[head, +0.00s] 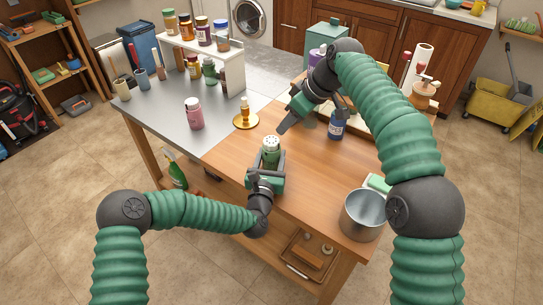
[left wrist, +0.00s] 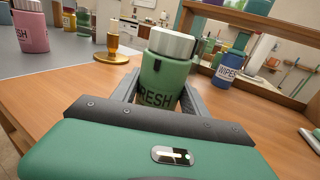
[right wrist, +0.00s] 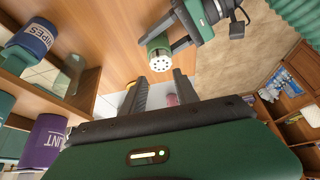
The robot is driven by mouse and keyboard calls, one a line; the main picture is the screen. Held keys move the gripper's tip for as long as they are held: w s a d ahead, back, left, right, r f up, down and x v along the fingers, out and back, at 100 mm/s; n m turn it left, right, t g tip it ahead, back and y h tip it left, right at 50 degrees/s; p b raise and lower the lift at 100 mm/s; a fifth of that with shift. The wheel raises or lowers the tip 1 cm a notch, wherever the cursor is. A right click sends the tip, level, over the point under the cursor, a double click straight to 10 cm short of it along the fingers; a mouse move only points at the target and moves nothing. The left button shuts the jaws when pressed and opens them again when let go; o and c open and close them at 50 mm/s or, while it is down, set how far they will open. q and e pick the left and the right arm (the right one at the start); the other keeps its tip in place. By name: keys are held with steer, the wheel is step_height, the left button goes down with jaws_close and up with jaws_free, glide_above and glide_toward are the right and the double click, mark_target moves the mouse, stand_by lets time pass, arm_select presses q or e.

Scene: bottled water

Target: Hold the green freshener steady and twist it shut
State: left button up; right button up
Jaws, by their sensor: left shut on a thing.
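The green freshener (head: 271,143) stands upright near the front edge of the wooden tabletop, with a pale cap with holes on top. My left gripper (head: 267,170) is shut on its body. In the left wrist view the freshener (left wrist: 163,80) sits between the two fingers, with its silver-white cap (left wrist: 172,43) above them. How tightly the cap sits cannot be told. My right gripper (head: 291,118) is open and empty, above the table, behind and right of the freshener. In the right wrist view the perforated cap (right wrist: 160,62) shows beyond the spread fingers, apart from them.
A pink freshener (head: 194,114) stands on the grey tabletop to the left. A gold candlestick (head: 245,117) stands behind the green freshener. A blue wipes bottle (head: 337,126) is near my right gripper. A metal bucket (head: 363,214) is at the front right. Wood between them is clear.

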stand_by(0.3)
steer(key=shift+o, duration=1.2)
steer(key=shift+w+f, duration=0.1)
steer(key=o, duration=0.4)
steer(key=w+d+f+t+h, duration=0.1)
steer(key=w+f, duration=0.1)
steer(key=w+d+f+n, duration=0.1)
steer(key=d+f, duration=0.1)
steer(key=w+d+f+n+t+h, duration=0.1)
steer(key=w+d, duration=0.1)
steer(key=shift+w+f+t+h, duration=0.3)
steer(key=shift+f, duration=0.1)
steer(key=w+d+f+n+t+h, duration=0.2)
steer(key=w+d+f+n+t, duration=0.1)
steer(key=w+d+f+n, duration=0.15)
steer(key=w+a+r+n+t+y, duration=0.35)
steer(key=w+n+t, duration=0.2)
steer(key=n, duration=0.35)
steer(key=n+g+y, duration=0.7)
steer(key=n+y, duration=0.6)
steer(key=n, duration=1)
glide_toward(271, 143)
steer(key=w+a, duration=0.1)
steer(key=w, duration=0.1)
steer(key=x, duration=1.1)
steer(key=shift+w+a+f, duration=0.1)
steer(key=shift+a+f, duration=0.25)
